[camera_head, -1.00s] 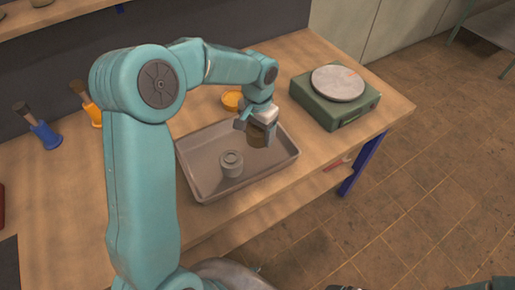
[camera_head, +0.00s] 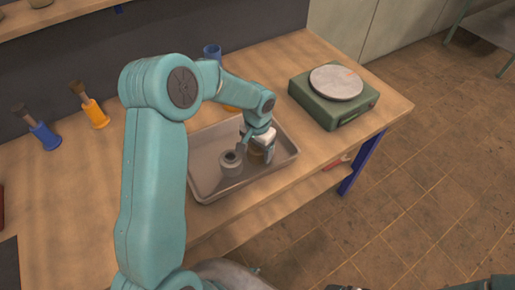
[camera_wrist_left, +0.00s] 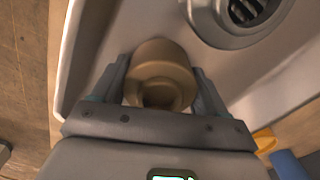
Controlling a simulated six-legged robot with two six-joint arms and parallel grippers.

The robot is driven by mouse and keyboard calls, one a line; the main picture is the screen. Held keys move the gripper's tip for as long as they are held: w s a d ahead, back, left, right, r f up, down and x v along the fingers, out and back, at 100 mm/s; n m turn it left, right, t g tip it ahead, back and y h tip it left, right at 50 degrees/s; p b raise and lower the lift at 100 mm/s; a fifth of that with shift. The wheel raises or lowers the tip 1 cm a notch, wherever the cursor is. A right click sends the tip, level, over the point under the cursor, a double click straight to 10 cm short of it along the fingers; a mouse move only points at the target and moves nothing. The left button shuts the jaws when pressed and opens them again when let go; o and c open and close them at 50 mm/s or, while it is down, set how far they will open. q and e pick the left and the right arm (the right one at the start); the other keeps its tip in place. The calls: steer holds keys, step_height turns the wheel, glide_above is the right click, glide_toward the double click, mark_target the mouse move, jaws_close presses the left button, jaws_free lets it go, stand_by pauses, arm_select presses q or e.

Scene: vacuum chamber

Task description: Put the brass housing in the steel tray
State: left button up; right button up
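The steel tray (camera_head: 207,146) lies on the bench in the head view, a shallow grey pan with raised sides. The brass housing (camera_wrist_left: 163,68) is a short tan-brown cylinder with a round opening, between my left gripper's fingers in the left wrist view. My left gripper (camera_head: 258,153) reaches down into the right part of the tray and is shut on the housing. In the head view the housing is mostly hidden by the fingers, low in the tray; I cannot tell whether it touches the floor. My right gripper is not clearly in view.
A grey ring-topped part (camera_head: 231,164) stands in the tray, left of my left gripper. A green scale (camera_head: 333,98) with a round plate is to the right. Blue (camera_head: 45,136) and orange (camera_head: 96,115) holders with brushes stand at the left. A blue cup (camera_head: 212,51) is behind my arm.

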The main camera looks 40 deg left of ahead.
arm_select(q)
steer(key=o, duration=0.4)
steer(key=shift+c, duration=0.2)
step_height(320, 180, up, 12)
steer(key=shift+r, duration=0.15)
steer(key=shift+s, duration=0.1)
stand_by(0.5)
